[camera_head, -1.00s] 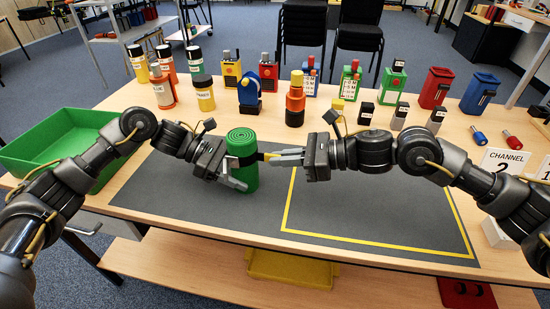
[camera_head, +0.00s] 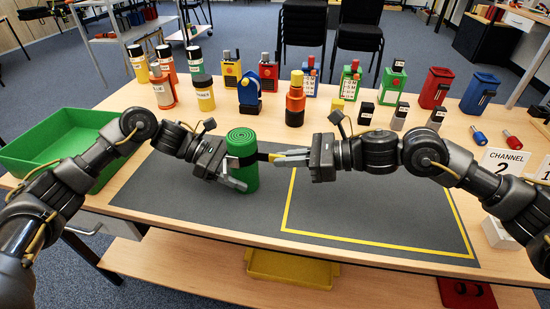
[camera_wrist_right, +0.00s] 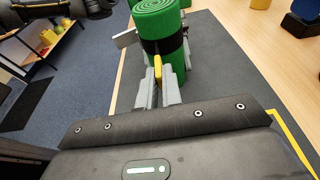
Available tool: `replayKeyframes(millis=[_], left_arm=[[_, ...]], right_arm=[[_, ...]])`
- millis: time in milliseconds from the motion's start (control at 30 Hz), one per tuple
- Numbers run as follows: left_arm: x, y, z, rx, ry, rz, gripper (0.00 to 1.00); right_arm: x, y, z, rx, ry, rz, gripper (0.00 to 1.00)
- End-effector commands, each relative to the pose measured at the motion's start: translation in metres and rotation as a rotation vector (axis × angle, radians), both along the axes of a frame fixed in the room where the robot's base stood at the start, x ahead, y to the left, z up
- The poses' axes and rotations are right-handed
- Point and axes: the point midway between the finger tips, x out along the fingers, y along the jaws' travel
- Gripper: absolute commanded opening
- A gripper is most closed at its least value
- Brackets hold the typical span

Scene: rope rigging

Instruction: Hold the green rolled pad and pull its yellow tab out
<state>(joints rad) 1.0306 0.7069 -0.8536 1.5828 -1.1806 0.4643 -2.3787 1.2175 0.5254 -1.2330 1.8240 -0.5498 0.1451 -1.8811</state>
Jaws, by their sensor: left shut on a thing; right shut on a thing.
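The green rolled pad (camera_head: 243,172) stands upright on the dark mat with a black band around its middle. It also shows in the right wrist view (camera_wrist_right: 160,18). My left gripper (camera_head: 238,181) is shut on the pad, low on its side. The yellow tab (camera_wrist_right: 158,68) sticks out from the black band toward my right gripper. My right gripper (camera_head: 276,158) is shut on the tab, which shows between its fingertips in the right wrist view. In the head view the tab is mostly hidden by the fingers, and a black strip shows between pad and fingertips.
A green tray (camera_head: 60,150) lies at the left. A yellow-outlined area on the mat's right is clear. A Channel 2 sign (camera_head: 503,162) stands at the right.

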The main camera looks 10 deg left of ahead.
Motion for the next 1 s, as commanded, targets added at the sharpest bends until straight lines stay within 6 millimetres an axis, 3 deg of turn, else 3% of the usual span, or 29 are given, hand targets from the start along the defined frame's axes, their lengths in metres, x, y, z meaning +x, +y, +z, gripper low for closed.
replayKeyframes(millis=[1000], left_arm=[[-0.0003, 0.0002, -0.0004, 0.001, 0.000, -0.001, 0.34]], right_arm=[[-0.0002, -0.0115, -0.0001, 0.000, -0.001, -0.002, 0.00]])
